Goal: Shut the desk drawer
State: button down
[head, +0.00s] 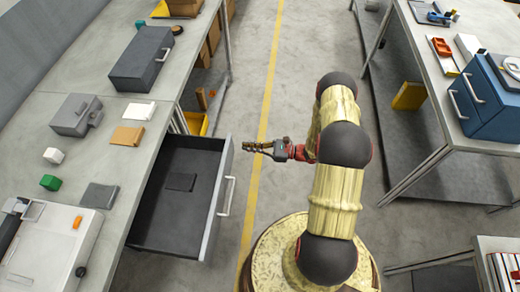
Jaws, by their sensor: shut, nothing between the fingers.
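The desk drawer (213,205) is pulled out from under the long grey desk (85,240) at the left. Its inside is dark, with a small flat dark piece (181,182) lying in it. The drawer's front panel faces right and carries a pale bar handle (227,196). My gripper (250,147) is shut and empty. It points left and shows just right of the drawer front's far corner, above the handle in the picture. I cannot tell whether it touches the drawer.
On the desk are a dark grey case (142,60), a grey device (76,115), a green block (50,183) and a white machine (50,245). A yellow bin (196,123) stands beyond the drawer. Another table (440,90) with a blue box (490,100) is at right. Floor between is clear.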

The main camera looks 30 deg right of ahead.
aim_at(180, 140)
jog(key=shift+b+x, duration=0.3)
jog(key=shift+x, duration=1.45)
jog(key=shift+a, duration=0.1)
jog(key=b+x, duration=0.3)
jog(key=x, duration=2.2)
jog(key=shift+f, duration=0.1)
jog(key=shift+b+x, duration=0.3)
jog(key=shift+x, duration=0.5)
jog(key=shift+w, duration=0.1)
jog(key=p+v, duration=0.2)
jog(key=v, duration=1.2)
